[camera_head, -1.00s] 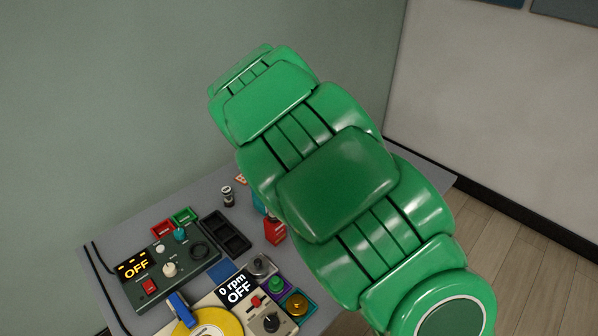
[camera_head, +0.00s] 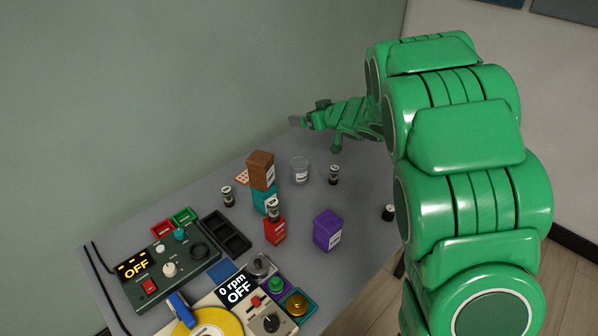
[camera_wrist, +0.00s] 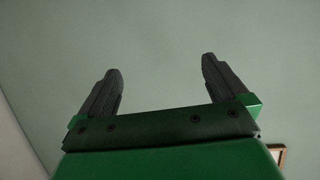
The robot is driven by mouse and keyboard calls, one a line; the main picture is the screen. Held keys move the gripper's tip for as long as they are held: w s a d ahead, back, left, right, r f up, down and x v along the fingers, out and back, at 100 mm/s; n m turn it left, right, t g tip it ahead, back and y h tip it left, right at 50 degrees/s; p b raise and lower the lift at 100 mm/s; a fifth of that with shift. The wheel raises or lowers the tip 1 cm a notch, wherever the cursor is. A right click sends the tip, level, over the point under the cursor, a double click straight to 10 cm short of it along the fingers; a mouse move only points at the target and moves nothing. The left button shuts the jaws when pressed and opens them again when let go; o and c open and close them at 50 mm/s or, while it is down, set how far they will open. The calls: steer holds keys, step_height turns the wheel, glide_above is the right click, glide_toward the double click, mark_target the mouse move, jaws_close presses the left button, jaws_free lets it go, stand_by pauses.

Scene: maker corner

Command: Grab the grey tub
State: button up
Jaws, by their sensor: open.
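No opaque grey tub shows plainly in either view. A greyish, see-through cup (camera_head: 300,171) with a pale label stands at the back of the table in the head view; I cannot tell if it is the grey tub. My gripper (camera_wrist: 160,75) is open and empty in the wrist view, with only plain wall beyond its two dark fingers. In the head view my gripper (camera_head: 297,121) is small, at the far end of my arm, beyond the table's back and apart from the cup.
A brown box (camera_head: 261,168) sits on a teal box (camera_head: 266,200). A red box (camera_head: 275,231) and a purple box (camera_head: 328,230) stand nearer. Several small jars stand around, one dark jar (camera_head: 388,212) by the right edge. A control box (camera_head: 165,268) fills the left.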

mark_target(304, 168)
step_height(304, 168, down, 22)
steer(key=shift+r, duration=0.2)
steer(key=shift+x, duration=1.25)
steer(key=shift+w+a+f, duration=0.1)
steer(key=shift+w+a, duration=0.35)
steer(key=shift+w, duration=0.4)
steer(key=shift+w+a+f, duration=0.1)
steer(key=shift+w+a, duration=0.35)
steer(key=shift+w, duration=0.4)
steer(key=shift+x, duration=0.8)
steer(key=c, duration=1.3)
